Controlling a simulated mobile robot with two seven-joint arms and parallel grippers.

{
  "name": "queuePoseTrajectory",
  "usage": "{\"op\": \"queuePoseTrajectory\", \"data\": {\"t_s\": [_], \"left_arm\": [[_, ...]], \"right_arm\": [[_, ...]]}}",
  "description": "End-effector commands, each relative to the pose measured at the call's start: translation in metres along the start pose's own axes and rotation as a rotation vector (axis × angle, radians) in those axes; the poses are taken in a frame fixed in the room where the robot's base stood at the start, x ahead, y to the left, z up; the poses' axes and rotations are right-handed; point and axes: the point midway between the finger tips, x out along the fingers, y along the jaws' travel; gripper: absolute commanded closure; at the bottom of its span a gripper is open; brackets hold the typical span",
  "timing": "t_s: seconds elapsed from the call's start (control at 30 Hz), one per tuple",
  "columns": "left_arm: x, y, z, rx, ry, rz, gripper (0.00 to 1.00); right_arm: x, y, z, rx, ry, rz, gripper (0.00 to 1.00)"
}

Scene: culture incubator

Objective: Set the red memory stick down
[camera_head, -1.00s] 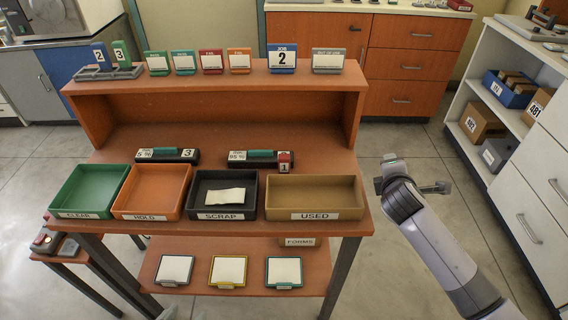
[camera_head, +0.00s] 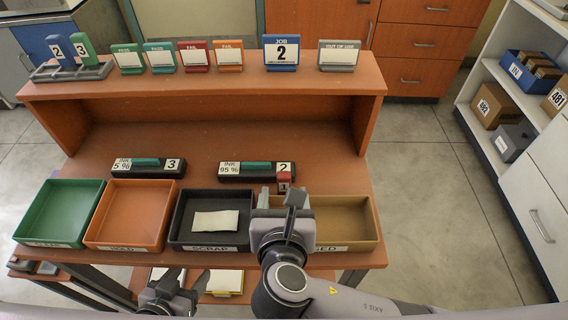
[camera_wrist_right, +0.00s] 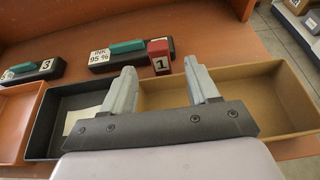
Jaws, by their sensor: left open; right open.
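The red memory stick (camera_head: 284,178), with a white label "1", stands upright on the desk by the right end of the "INK 95 %" unit (camera_head: 240,169). Whether they touch I cannot tell. It also shows in the right wrist view (camera_wrist_right: 160,50), centred ahead of the right fingertips. My right gripper (camera_wrist_right: 160,72) is open and empty, over the bins with its fingers spread towards the stick; in the head view (camera_head: 278,200) it covers part of the USED bin. My left gripper (camera_head: 184,280) is open and empty, low in front of the desk.
Green, orange, black SCRAP (camera_head: 178,215) and tan USED (camera_head: 350,215) bins line the front edge. A rack (camera_head: 72,72) holds blue and green sticks at left. An "INK 5 %" unit (camera_head: 148,168) lies behind the bins. Bare desk lies right of the stick (camera_head: 330,178).

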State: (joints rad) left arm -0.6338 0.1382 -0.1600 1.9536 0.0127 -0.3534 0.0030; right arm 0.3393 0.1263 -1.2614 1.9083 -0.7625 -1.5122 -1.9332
Motion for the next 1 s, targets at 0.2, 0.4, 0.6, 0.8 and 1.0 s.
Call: {"op": "queuePoseTrajectory", "data": {"t_s": [0.2,0.4,0.6,0.8,1.0], "left_arm": [[-0.002,0.001,0.011,-0.001,-0.018,0.001,0.41],[-0.001,0.001,0.016,-0.001,-0.025,0.001,0.41],[0.001,0.001,0.018,-0.001,-0.025,0.001,0.41],[0.001,0.001,0.018,-0.001,-0.024,0.001,0.41],[0.001,0.001,0.017,-0.001,-0.022,0.001,0.41]], "right_arm": [[0.013,0.004,-0.002,0.000,0.003,0.013,0.40],[0.040,0.001,-0.002,0.000,0.002,0.011,0.40],[0.064,0.000,-0.002,0.001,0.004,0.013,0.40],[0.068,0.001,-0.002,0.002,0.004,0.014,0.40],[0.067,0.001,-0.002,0.002,0.004,0.014,0.76]]}}
